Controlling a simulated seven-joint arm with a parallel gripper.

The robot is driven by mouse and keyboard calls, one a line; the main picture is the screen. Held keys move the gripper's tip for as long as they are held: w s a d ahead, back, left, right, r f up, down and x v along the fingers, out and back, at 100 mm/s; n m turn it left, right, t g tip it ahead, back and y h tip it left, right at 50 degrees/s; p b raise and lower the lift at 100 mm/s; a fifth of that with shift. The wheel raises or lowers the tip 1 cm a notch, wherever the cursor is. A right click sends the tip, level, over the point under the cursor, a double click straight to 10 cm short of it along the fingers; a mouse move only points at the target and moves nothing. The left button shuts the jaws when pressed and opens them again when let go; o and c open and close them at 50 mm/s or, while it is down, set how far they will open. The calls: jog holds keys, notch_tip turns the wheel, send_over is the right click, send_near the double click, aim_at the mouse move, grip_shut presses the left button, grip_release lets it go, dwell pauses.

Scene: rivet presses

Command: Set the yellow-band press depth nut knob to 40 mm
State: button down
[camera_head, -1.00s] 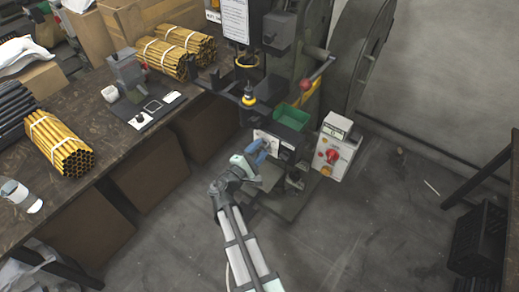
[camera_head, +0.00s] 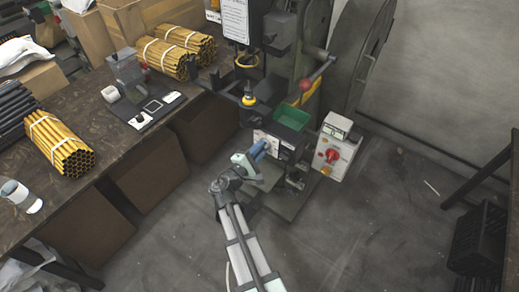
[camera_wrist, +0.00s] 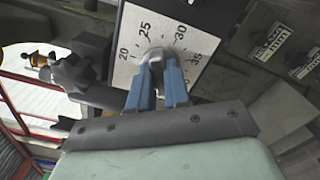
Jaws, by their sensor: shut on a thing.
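My gripper (camera_head: 262,147) is at the front of the press (camera_head: 285,72), against the white scale plate (camera_head: 259,136) below the green bin. In the wrist view its blue fingers (camera_wrist: 158,72) are shut on the silvery depth nut knob (camera_wrist: 156,57). The scale plate (camera_wrist: 135,38) lies behind the knob and looks tilted, with 20, 25, 30 and 35 readable around it. A 40 mark cannot be made out, and no pointer on the knob is clear; the fingers cover part of it.
A green bin (camera_head: 291,117) sits just above the plate. A control box (camera_head: 337,151) with a red knob stands to the right. A red-ended lever (camera_head: 312,80) juts out above. The workbench (camera_head: 101,108) with tube bundles is at left. Floor at right is mostly clear.

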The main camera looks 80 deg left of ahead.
jog(key=shift+n, duration=0.3)
jog(key=shift+n, duration=3.6)
jog(key=c, duration=1.1)
grip_release()
jog(key=v, duration=1.4)
